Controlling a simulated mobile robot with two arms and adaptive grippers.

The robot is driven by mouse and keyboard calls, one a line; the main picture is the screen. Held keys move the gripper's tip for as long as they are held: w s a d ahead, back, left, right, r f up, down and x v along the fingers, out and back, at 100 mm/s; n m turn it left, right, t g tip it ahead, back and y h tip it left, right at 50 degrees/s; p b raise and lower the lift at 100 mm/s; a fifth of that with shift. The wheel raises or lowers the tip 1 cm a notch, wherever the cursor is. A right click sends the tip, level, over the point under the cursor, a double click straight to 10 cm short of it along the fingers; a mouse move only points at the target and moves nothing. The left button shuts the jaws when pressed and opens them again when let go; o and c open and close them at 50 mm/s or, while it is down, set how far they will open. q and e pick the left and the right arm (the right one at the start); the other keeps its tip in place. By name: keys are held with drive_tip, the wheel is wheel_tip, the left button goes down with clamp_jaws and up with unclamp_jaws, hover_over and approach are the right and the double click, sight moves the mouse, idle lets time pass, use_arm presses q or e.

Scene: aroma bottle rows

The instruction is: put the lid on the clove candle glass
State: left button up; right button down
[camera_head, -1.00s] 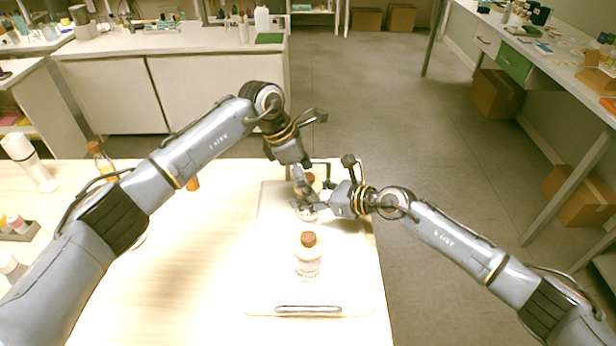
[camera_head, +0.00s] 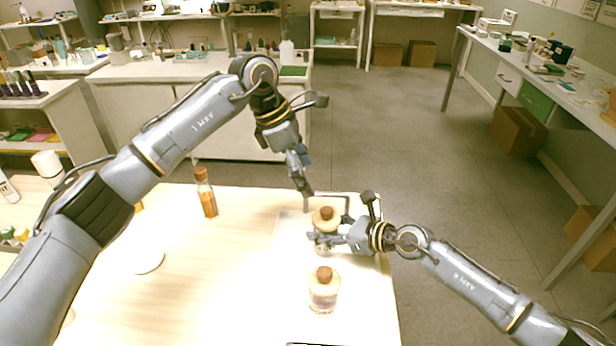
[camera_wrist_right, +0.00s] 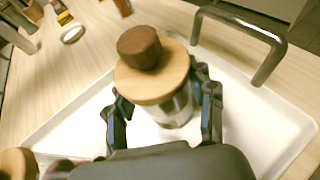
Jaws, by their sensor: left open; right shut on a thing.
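A candle glass (camera_head: 323,248) stands on the far part of a white tray. A wooden lid (camera_head: 326,219) with a darker brown knob lies over its mouth. In the right wrist view the lid (camera_wrist_right: 152,84) covers the glass top; whether it is fully seated I cannot tell. My right gripper (camera_head: 325,240) is shut around the glass (camera_wrist_right: 178,112), below the lid. My left gripper (camera_head: 304,190) is open and empty, above and behind the lid, apart from it. A second lidded glass (camera_head: 323,293) stands nearer on the tray. I cannot read the labels.
The white tray (camera_wrist_right: 268,125) has a dark raised handle (camera_wrist_right: 268,62) at its far end, close behind the held glass. An orange bottle (camera_head: 207,200) with a cork and a white round dish (camera_head: 148,260) stand left. The table between them and the tray is clear.

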drive_tip(key=shift+c, duration=2)
unclamp_jaws()
drive_tip(key=shift+d, duration=0.1)
drive_tip(key=v, duration=1.1)
drive_tip(key=shift+s+d+r, duration=0.2)
drive_tip(key=shift+s+d, duration=0.05)
drive_tip(key=shift+d, duration=0.05)
